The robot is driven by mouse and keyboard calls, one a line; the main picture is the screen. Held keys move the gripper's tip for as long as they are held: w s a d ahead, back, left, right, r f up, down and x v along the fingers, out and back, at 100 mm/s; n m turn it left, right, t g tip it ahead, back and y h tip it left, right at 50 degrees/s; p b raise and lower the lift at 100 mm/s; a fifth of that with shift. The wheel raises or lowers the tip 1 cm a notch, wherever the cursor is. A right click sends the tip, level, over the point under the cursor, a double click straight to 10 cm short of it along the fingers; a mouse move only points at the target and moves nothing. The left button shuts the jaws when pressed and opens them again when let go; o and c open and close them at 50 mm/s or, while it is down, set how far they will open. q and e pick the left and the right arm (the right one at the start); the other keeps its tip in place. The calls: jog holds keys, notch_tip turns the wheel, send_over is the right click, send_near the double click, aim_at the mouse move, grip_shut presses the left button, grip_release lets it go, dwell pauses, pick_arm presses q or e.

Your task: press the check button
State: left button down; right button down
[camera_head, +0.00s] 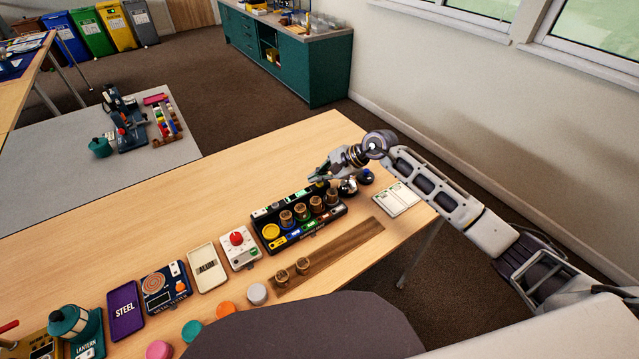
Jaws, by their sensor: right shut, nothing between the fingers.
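A black sorting rack (268,246) with colored labels stands on the wooden table. It holds several brown jars (302,210) in a row and a round yellow disc (271,231) at its left end. I cannot make out with certainty which part is the check button. My right gripper (316,178) is shut and empty, over the rack's back edge near its far right part. A small green patch shows just below the fingertips; whether they touch it is not clear. My left gripper is not in view.
Two brown jars (303,266) stand on a wooden strip (345,246) in front. A white card (397,200) lies right.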

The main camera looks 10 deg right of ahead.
aim_at(319, 185)
jog(key=shift+f+b, duration=0.45)
jog(key=shift+b, duration=0.05)
dwell(1.1)
jog(key=shift+r, duration=0.85)
jog(key=shift+r+p, duration=0.15)
jog(key=shift+p, duration=0.15)
jog(key=shift+r+p, duration=0.85)
jog(key=shift+r, duration=1.55)
